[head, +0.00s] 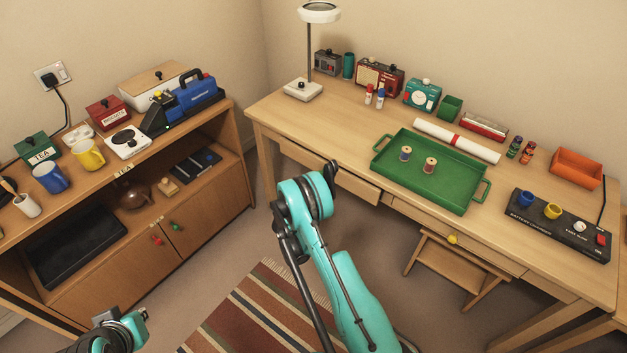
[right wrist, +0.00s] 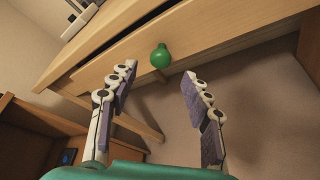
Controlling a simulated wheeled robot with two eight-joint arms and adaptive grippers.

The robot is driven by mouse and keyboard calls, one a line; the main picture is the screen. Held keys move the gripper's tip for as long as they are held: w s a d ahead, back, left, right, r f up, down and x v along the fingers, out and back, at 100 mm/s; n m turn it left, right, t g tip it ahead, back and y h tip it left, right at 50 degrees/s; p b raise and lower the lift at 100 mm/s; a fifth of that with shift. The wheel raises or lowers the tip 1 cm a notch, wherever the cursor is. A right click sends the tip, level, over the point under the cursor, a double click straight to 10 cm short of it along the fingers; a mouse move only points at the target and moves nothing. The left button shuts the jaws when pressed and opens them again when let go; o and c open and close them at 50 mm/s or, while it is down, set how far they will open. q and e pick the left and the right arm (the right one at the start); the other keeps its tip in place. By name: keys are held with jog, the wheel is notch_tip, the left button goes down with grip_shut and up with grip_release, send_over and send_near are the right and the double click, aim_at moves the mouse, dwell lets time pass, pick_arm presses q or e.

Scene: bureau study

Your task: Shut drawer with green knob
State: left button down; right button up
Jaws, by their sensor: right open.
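The drawer (head: 349,183) at the left of the desk front stands partly out in the head view. Its front (right wrist: 221,43) spans the right wrist view, with a dark gap along its top edge. The green knob (right wrist: 160,56) sits on that front; in the head view my right arm hides it. My right gripper (right wrist: 158,78) is open and empty, with its fingers spread below and on either side of the knob, apart from it. In the head view its fingers are mostly hidden behind my arm. Part of my left gripper (head: 135,322) shows at the bottom left, its fingers unclear.
The desk (head: 285,119) carries a green tray (head: 455,203) with two spools and a black battery charger (head: 560,233). A yellow knob (head: 453,239) marks another drawer. A stool (head: 455,268) stands under the desk. A low cabinet (head: 225,195) is at left; open floor lies between.

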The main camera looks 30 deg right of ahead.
jog(key=b+x, duration=0.2)
jog(key=x, duration=0.5)
jog(key=shift+w+d+f, duration=0.15)
jog(key=shift+w+d, duration=0.1)
jog(key=shift+d, duration=0.05)
